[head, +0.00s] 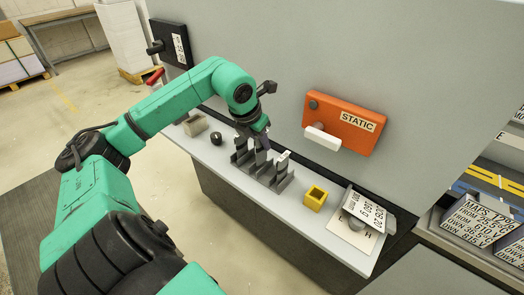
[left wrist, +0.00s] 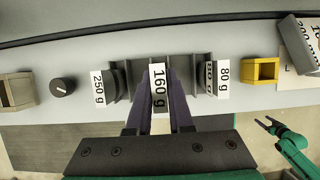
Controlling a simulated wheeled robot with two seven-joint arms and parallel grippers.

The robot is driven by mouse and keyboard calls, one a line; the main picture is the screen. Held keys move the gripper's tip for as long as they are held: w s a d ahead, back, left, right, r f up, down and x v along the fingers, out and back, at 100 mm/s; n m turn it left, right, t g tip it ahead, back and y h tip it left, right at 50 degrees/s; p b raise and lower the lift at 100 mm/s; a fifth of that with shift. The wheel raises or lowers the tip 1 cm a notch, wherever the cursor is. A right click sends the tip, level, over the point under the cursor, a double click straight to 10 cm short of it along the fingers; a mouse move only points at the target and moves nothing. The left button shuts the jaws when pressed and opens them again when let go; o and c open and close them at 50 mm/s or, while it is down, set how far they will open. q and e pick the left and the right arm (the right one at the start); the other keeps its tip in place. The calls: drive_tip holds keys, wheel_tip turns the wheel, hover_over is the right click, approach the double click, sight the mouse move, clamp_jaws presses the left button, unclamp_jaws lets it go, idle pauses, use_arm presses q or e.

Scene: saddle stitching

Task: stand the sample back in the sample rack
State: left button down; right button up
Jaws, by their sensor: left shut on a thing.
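My left gripper (head: 258,138) is over the grey sample rack (head: 277,184) on the light shelf. In the left wrist view its two purple fingers (left wrist: 159,100) are shut on the sample labelled 160 g (left wrist: 159,80). The sample is upright, at the middle of the rack, between its grey dividers. I cannot tell whether its lower edge rests in the slot. A 250 g sample (left wrist: 98,85) stands at the rack's left and an 80 g sample (left wrist: 223,78) at its right. My right gripper (left wrist: 268,126) shows small at the lower right, its fingers apart and empty.
A yellow open box (head: 314,197) and a tilted labelled block (head: 368,210) sit right of the rack. A black knob (head: 217,138) and a beige box (head: 195,124) are left of it. An orange STATIC unit (head: 343,124) with a white handle is on the wall behind.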

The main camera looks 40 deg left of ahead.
sight(261, 150)
use_arm(q)
wheel_tip(261, 150, down, 3)
drive_tip(key=shift+a+f, duration=0.15)
drive_tip(key=shift+f, duration=0.15)
drive_tip(key=c, duration=0.8)
unclamp_jaws()
drive_tip(key=shift+r+p, duration=0.35)
drive_tip(key=shift+r, duration=0.05)
drive_tip(key=b+v, duration=0.3)
drive_tip(key=shift+s+r, duration=0.3)
drive_tip(key=b+v, duration=0.1)
drive_tip(key=v, duration=0.7)
drive_tip(key=shift+w, duration=0.1)
